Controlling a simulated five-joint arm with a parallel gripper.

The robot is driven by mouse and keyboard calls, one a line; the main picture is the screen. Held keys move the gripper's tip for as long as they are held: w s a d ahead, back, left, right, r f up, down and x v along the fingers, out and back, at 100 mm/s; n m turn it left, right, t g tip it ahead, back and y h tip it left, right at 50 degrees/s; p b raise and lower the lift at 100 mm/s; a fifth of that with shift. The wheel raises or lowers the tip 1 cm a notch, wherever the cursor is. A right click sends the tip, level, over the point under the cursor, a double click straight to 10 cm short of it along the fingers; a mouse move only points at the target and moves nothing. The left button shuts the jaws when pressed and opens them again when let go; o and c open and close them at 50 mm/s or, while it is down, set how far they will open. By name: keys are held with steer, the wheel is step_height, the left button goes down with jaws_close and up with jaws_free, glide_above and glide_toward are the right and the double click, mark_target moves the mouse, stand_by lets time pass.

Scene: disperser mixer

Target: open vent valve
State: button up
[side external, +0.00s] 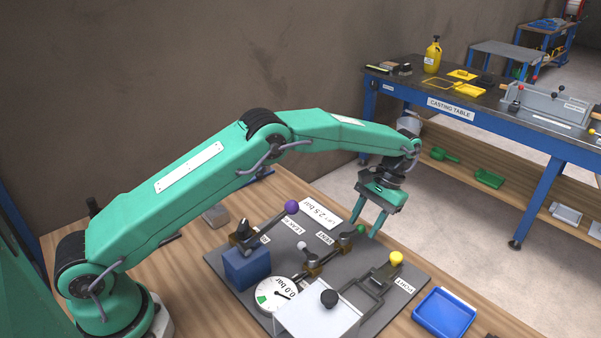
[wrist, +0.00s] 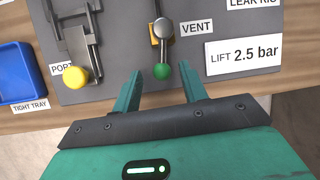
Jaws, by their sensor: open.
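The vent valve is a brass body (side external: 313,262) with a dark lever that ends in a green knob (side external: 360,229), on the grey panel beside the VENT label (side external: 326,238). In the wrist view the green knob (wrist: 161,71) points towards my gripper, below the valve's round grey hub (wrist: 163,28). My gripper (wrist: 160,84) is open and empty. In the side view my gripper (side external: 366,222) points down at the knob; contact cannot be told.
A yellow-knobbed port clamp (side external: 396,257) stands beside the vent valve. A purple-knobbed lever (side external: 291,207), a pressure gauge (side external: 278,295) reading 0.0 bar and a black knob (side external: 329,298) are on the same panel. A blue tray (side external: 445,312) lies on the wooden bench.

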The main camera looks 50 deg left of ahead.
steer(key=shift+f, duration=0.15)
steer(key=shift+c, duration=0.2)
jaws_close()
steer(key=shift+a+n, duration=0.6)
steer(key=shift+n, duration=0.4)
steer(key=shift+o, duration=0.2)
jaws_free()
